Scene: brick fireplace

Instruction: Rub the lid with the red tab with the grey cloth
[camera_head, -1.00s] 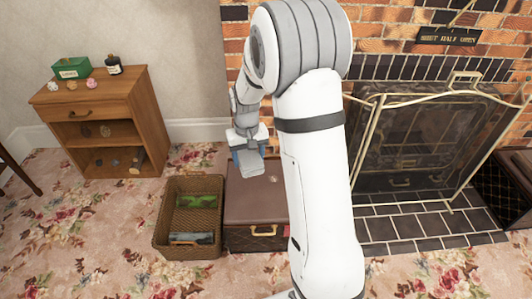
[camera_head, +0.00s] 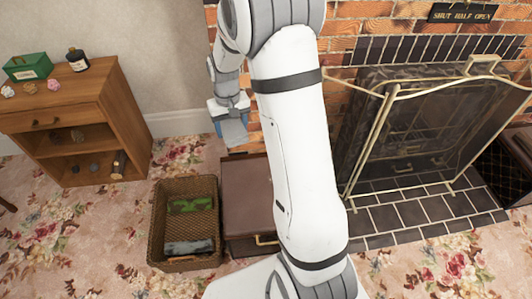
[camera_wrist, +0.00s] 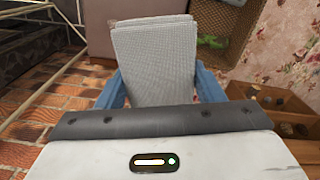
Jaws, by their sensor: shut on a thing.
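My gripper (camera_head: 228,122) is shut on the folded grey cloth (camera_head: 236,131). In the wrist view the cloth (camera_wrist: 155,55) sticks out between the blue fingers of my gripper (camera_wrist: 160,92). In the head view it shows above the back edge of a brown box (camera_head: 245,190) and looks apart from it. The flat brown lid of this box is partly covered by my arm, and no red tab shows on it now. The box also shows behind the cloth in the wrist view (camera_wrist: 99,30).
A wicker basket (camera_head: 157,225) with a green item and a grey item stands left of the box. A wooden cabinet (camera_head: 85,95) is at the left. A fireplace screen (camera_head: 385,130) and another dark box (camera_head: 510,165) are at the right. Floral carpet lies in front.

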